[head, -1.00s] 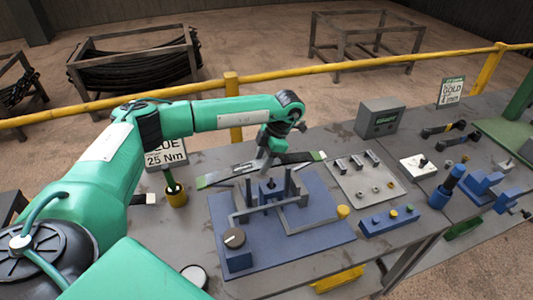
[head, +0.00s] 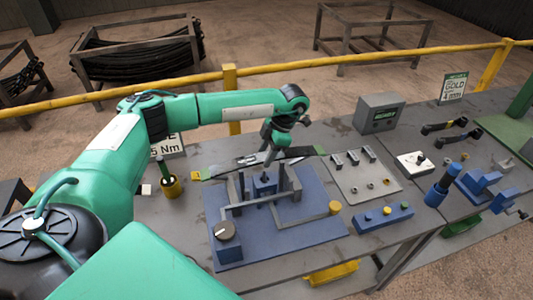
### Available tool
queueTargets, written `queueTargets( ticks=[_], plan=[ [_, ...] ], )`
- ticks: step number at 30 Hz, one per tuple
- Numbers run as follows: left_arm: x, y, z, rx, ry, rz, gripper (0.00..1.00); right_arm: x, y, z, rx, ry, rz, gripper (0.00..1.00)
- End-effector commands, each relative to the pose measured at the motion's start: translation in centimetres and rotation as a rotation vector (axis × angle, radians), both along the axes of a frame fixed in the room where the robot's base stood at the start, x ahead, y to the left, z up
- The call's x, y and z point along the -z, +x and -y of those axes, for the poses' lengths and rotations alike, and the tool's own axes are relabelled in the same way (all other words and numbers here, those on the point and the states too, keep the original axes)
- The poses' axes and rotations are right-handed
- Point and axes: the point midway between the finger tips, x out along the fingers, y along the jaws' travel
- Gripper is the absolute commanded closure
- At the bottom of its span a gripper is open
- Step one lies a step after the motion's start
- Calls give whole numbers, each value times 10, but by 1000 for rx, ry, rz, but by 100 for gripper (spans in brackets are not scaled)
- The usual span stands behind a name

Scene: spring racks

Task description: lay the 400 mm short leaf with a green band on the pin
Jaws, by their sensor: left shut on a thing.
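The long dark leaf (head: 296,154) lies nearly level across the back of the blue fixture (head: 318,224), with green at its right end and a yellow-green patch at its left end. My left gripper (head: 268,161) is shut on the leaf near its middle, just above and behind the fixture's central blue block (head: 264,184). Upright grey posts stand around that block. The pin is too small to pick out, and I cannot tell whether the leaf touches the fixture. My right gripper is out of view.
A grey plate with small parts (head: 366,178) lies right of the fixture, with a blue tray (head: 382,218) in front. A grey display box (head: 379,113) is behind. A yellow rail (head: 330,66) runs beyond the bench.

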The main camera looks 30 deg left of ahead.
Motion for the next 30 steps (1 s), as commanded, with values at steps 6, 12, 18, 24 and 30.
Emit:
queueTargets(
  ticks=[6,12,18,24,30],
  plan=[
    [16,0,0,0,-1,1,84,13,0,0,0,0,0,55],
    [33,1,0,1,-1,1,84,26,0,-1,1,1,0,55],
    [45,1,0,0,-1,1,84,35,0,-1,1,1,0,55],
    [48,1,0,0,-1,2,84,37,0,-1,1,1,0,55],
    [48,1,0,0,-1,2,84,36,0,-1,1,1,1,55]
  ],
)
